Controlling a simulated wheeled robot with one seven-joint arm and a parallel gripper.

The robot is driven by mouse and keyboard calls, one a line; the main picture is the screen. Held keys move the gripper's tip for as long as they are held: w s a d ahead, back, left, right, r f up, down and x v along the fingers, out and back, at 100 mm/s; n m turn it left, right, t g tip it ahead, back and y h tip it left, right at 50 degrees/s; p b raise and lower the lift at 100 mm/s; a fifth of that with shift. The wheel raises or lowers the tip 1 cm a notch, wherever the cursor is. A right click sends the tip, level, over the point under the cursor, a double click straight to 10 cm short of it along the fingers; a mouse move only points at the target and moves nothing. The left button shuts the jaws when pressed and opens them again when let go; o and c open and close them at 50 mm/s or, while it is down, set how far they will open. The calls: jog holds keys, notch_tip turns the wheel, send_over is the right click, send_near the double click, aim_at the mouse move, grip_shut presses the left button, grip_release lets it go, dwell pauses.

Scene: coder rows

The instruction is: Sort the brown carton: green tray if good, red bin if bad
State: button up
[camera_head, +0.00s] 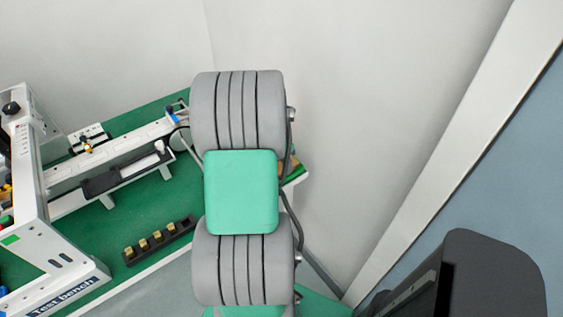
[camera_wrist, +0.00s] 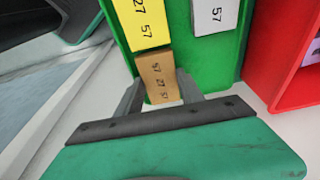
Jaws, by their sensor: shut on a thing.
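The brown carton (camera_wrist: 157,70), printed with dark digits, is between the two fingers of my gripper (camera_wrist: 160,84) in the wrist view. My gripper is shut on it. The carton is at the near end of the green tray (camera_wrist: 223,52), close to a yellow carton; I cannot tell whether it rests on the tray floor. The red bin (camera_wrist: 290,88) stands to the right of the tray. In the head view my arm hides the working area, and neither gripper nor carton shows there.
In the tray, a yellow carton (camera_wrist: 139,22) lies at the left and a white carton (camera_wrist: 214,14) at the right. The head view shows a white test bench machine (camera_head: 45,220) on a green surface, with a dark rack of small brass-coloured parts (camera_head: 158,241) beside it.

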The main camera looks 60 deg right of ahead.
jog(key=o, duration=1)
